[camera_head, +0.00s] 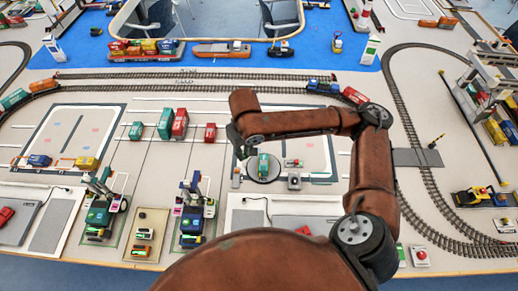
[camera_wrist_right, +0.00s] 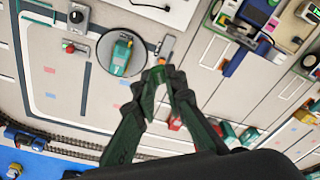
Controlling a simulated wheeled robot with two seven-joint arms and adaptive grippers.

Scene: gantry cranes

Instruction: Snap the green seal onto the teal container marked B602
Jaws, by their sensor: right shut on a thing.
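My right gripper (camera_head: 242,151) hangs over the table just left of a round grey turntable disc (camera_head: 274,178). In the wrist view its dark fingers (camera_wrist_right: 161,78) close together on a small green piece, probably the green seal, mostly hidden between the tips. A teal container (camera_head: 263,164) sits on the disc; it also shows in the wrist view (camera_wrist_right: 121,56), up and left of the fingertips and apart from them in the picture. Its marking is too small to read. My left gripper is not in view.
A beige tray (camera_head: 146,226) with small green pieces lies at the front, between two crane models. Red containers (camera_head: 180,123) and another teal container (camera_head: 165,124) stand left of the gripper. Railway tracks (camera_head: 180,76) run behind.

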